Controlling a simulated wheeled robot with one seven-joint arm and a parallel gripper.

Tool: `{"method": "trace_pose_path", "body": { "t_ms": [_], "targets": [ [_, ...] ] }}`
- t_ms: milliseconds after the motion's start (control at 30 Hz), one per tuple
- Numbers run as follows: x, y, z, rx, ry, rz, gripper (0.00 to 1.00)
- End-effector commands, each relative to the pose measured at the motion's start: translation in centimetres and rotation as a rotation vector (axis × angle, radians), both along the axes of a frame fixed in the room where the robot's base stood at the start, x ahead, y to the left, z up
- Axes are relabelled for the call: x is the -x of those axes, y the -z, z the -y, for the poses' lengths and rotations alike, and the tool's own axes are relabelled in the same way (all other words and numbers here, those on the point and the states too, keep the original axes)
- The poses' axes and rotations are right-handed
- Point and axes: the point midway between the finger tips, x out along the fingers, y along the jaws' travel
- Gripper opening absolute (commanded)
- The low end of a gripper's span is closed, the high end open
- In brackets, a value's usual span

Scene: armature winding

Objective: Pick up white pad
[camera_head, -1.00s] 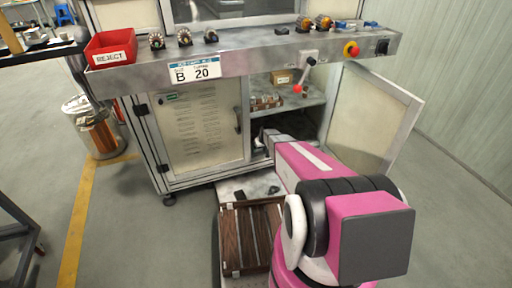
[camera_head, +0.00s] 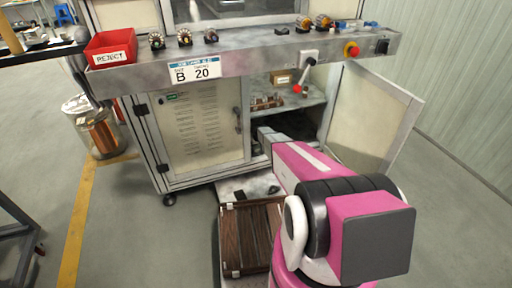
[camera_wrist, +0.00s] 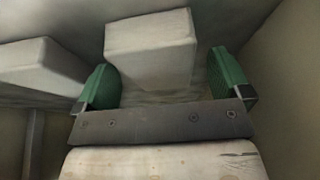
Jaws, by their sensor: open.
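In the wrist view a white block-like pad (camera_wrist: 152,45) lies ahead, between and beyond the green fingers of my gripper (camera_wrist: 165,80). The gripper is open, with a finger on either side of the pad's near end; I cannot tell whether either one touches it. A second pale block (camera_wrist: 40,65) of similar look lies to the left, outside the left finger. In the head view my pink arm reaches into the lower cabinet opening, and my gripper and the pads are hidden there.
In the head view the cabinet's left door (camera_head: 200,125) is shut and its right door (camera_head: 372,118) stands open. A shelf (camera_head: 305,98) with a small box (camera_head: 283,76) is above the arm. A wooden slatted crate (camera_head: 232,240) sits below. A red reject bin (camera_head: 110,48) stands on the ledge.

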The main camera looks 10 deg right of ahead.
Motion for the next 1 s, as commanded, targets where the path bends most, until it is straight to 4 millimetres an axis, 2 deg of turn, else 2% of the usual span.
{"method": "trace_pose_path", "body": {
  "t_ms": [133, 300, 767, 1000],
  "targets": [
    [0.0, -0.1, 0.0, 0.0, 0.0, 0.0, 0.96],
    [0.0, -0.1, 0.0, 0.0, 0.0, 0.0, 0.43],
    [0.1, -0.4, 0.0, 0.0, 0.0, 0.0, 0.43],
    [0.3, -1.8, -0.3, 0.001, 0.0, 0.001, 0.43]
  ]
}}
